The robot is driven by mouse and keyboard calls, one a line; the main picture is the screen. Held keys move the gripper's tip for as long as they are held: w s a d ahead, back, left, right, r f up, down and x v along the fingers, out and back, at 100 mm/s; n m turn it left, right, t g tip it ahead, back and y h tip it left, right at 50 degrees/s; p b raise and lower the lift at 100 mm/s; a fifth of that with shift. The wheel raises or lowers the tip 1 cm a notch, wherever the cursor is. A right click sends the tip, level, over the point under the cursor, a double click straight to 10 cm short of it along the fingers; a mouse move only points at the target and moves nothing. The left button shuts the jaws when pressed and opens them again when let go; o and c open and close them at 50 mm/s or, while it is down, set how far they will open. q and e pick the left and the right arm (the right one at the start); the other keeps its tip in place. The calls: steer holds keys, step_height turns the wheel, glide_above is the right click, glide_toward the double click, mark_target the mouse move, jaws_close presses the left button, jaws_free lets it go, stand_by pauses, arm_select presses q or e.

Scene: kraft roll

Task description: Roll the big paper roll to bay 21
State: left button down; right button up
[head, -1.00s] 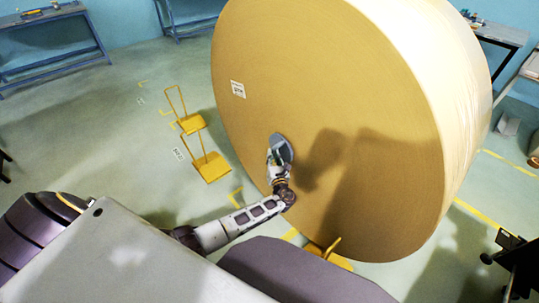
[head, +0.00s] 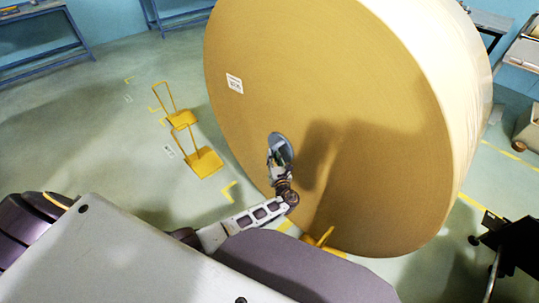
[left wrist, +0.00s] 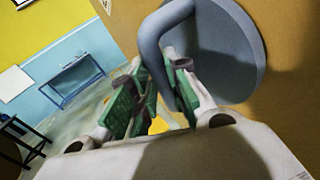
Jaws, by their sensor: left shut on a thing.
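The big brown paper roll (head: 340,120) stands on its rim, its flat face toward me and a white label (head: 234,83) at its upper left. A grey disc (head: 281,143) sits on the face. In the left wrist view, a grey bent handle (left wrist: 158,32) stands out from the disc (left wrist: 228,58). My left gripper (head: 275,160) is at the disc, and its green-padded fingers (left wrist: 155,88) are shut on the handle. A yellow chock (head: 318,238) shows at the roll's lower edge, partly hidden. I cannot read any bay number. My right gripper is not in view.
Two yellow chocks with tall handles, a far one (head: 182,119) and a nearer one (head: 203,163), stand on the floor left of the roll. Yellow floor marks lie near them. Blue workbenches (head: 40,55) line the back wall. The left floor is largely open.

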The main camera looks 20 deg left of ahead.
arm_select(q)
steer(key=s+d, duration=0.2)
steer(key=d, duration=0.6)
steer(key=shift+d+r+t, duration=0.3)
steer(key=shift+d+r, duration=0.1)
steer(key=shift+r, duration=0.05)
steer(key=c, duration=1.8)
jaws_free()
steer(key=shift+s+h, duration=0.15)
steer(key=shift+h, duration=0.15)
steer(key=o, duration=0.4)
steer(key=shift+w+d+f, duration=0.2)
steer(key=shift+w, duration=0.1)
steer(key=shift+o, duration=0.2)
step_height(320, 180, up, 10)
steer(key=a, duration=0.1)
steer(key=shift+a, duration=0.15)
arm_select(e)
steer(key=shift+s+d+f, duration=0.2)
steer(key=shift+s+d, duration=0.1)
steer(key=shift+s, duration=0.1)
